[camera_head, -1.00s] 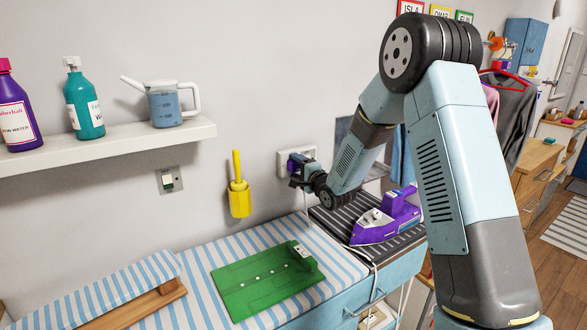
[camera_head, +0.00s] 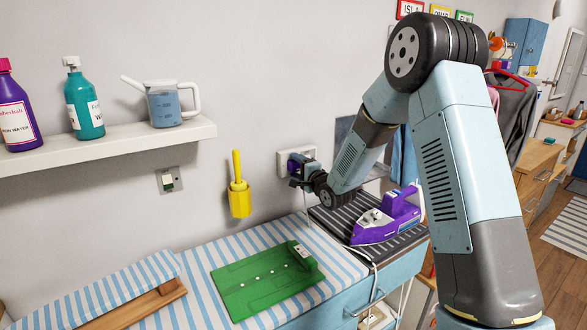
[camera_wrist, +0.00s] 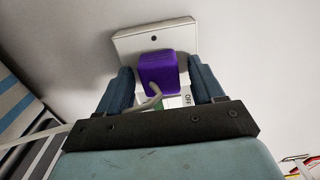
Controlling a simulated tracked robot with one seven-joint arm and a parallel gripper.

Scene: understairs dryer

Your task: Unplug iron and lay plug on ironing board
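The purple plug (camera_wrist: 158,73) sits against the white wall socket (camera_wrist: 155,40), with its grey cord hanging toward my gripper. My gripper (camera_wrist: 162,83) is open, with one dark blue finger on each side of the plug and narrow gaps showing. In the head view my gripper (camera_head: 297,170) is at the socket (camera_head: 283,158), above the back of the ironing board. The purple iron (camera_head: 385,218) rests on a dark striped pad (camera_head: 335,222) at the board's right end. The blue-and-white striped ironing board (camera_head: 215,257) runs along the wall.
A green board (camera_head: 265,283) lies on the striped cover. A yellow holder (camera_head: 240,200) and a wall switch (camera_head: 168,181) are on the wall. A shelf (camera_head: 110,142) carries bottles and a jug. The striped cover is bare around the green board.

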